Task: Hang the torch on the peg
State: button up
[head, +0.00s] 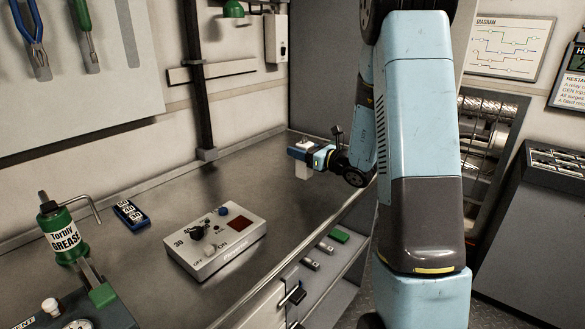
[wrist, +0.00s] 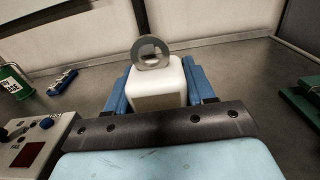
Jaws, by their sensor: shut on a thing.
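My gripper (head: 302,152) is shut on a white, block-shaped thing with a grey ring on top, which looks like the torch (wrist: 158,92). Its white lower part also shows below the jaws in the head view (head: 303,172). In the wrist view my gripper's blue jaws (wrist: 160,80) press on its two sides, with the ring standing up above them. The gripper is over the far right part of the metal bench (head: 180,190). I cannot make out the peg for certain in either view.
A control box (head: 215,240), a small blue block (head: 130,214) and a green grease bottle (head: 62,230) stand on the bench. A dark upright post (head: 197,80) and a short rail (head: 212,71) are at the back wall. Tools hang upper left. The mid-back bench is clear.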

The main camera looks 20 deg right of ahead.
aim_at(296, 168)
jog(key=f, duration=0.2)
jog(key=a+f, duration=0.1)
jog(key=f, duration=0.1)
jog(key=w+a+f, duration=0.1)
jog(key=f, duration=0.1)
jog(key=shift+a+f, duration=0.1)
jog(key=shift+a, duration=0.1)
jog(key=o, duration=1.2)
